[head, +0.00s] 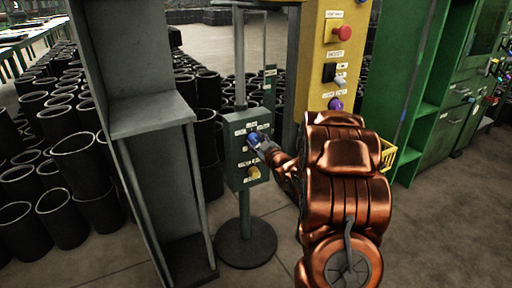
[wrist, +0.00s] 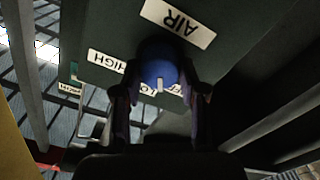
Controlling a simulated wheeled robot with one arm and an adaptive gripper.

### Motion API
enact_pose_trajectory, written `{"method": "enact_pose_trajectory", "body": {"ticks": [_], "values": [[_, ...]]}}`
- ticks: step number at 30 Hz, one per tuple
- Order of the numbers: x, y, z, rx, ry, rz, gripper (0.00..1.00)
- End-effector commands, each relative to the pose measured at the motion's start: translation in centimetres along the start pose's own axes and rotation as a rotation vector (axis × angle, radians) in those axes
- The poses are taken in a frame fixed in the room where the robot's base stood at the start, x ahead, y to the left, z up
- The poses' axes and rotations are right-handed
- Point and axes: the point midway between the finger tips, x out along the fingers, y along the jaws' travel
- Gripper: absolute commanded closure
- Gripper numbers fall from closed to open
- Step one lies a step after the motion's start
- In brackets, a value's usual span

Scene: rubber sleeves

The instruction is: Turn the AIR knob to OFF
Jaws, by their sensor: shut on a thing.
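The AIR knob is blue (head: 252,136) and sits on the upper part of a grey-green control box (head: 237,178) on a post in the head view. In the wrist view the blue knob (wrist: 157,70) lies between my two dark fingers, with a short white mark on its lower edge. My gripper (head: 262,143) is shut on this knob. The AIR label (wrist: 177,22) reads upside down above the knob, and a HIGH label (wrist: 107,61) is to its left. Another label right of the knob is partly hidden by it and a finger.
A yellow knob (head: 254,172) sits below on the same box. A yellow panel (head: 325,60) with a red button (head: 341,33) stands behind. A grey metal frame (head: 150,115) is close on the left. Black rubber sleeves (head: 75,160) crowd the floor at left.

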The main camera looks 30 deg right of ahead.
Motion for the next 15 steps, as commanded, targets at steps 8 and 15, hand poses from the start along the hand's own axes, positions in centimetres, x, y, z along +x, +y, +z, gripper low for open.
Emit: {"method": "enact_pose_trajectory", "body": {"ticks": [8, 15], "values": [[-0.02, -0.13, 0.13, -0.179, 0.001, 0.000, 0.93], [0.01, -0.16, 0.05, -0.256, 0.001, 0.000, 0.93]]}}
